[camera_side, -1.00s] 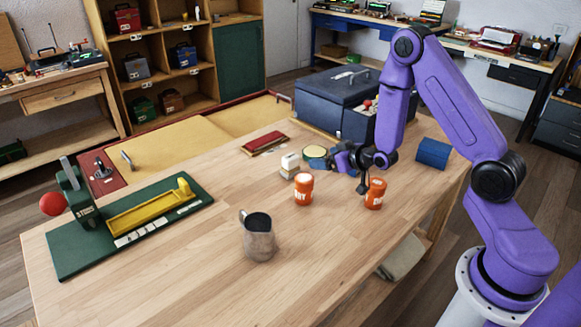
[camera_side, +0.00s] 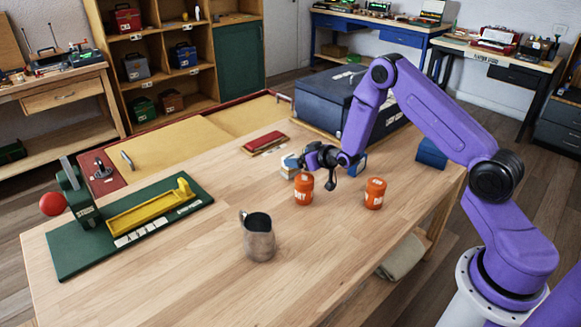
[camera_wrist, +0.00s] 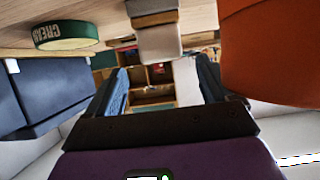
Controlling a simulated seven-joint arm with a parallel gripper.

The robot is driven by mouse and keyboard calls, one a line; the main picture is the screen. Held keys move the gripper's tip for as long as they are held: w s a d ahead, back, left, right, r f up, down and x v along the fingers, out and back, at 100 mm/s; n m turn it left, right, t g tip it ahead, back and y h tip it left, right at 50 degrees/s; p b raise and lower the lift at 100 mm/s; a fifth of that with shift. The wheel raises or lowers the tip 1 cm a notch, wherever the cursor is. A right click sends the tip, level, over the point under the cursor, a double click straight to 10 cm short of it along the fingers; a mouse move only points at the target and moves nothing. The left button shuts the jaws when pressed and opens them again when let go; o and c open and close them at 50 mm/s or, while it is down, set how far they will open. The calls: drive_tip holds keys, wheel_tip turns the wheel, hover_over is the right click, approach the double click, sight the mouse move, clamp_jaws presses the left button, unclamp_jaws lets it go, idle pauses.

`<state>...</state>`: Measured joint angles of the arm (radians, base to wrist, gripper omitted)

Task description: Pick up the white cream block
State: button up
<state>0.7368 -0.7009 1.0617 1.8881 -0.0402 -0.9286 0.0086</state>
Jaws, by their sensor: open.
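The white cream block (camera_side: 287,172) stands on the wooden table behind the left orange pot, partly hidden by my gripper (camera_side: 297,161) in the side view. In the wrist view the pale block (camera_wrist: 159,43) shows ahead, between the lines of my two blue-padded fingers, with a greyer piece against it at the picture's top. My gripper (camera_wrist: 163,82) is open, with nothing between the fingers. The fingertips are close to the block; contact cannot be told.
The left orange pot (camera_side: 303,190) stands close to my gripper and fills the wrist view's right (camera_wrist: 275,50). A green grease tin (camera_wrist: 65,35) is at its left. Another orange pot (camera_side: 375,193), a metal jug (camera_side: 258,238) and a red case (camera_side: 265,143) stand around.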

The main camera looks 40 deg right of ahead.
sight(291, 156)
drive_tip(key=shift+x, duration=2.65)
drive_tip(key=shift+a, duration=0.1)
drive_tip(key=c, duration=1.1)
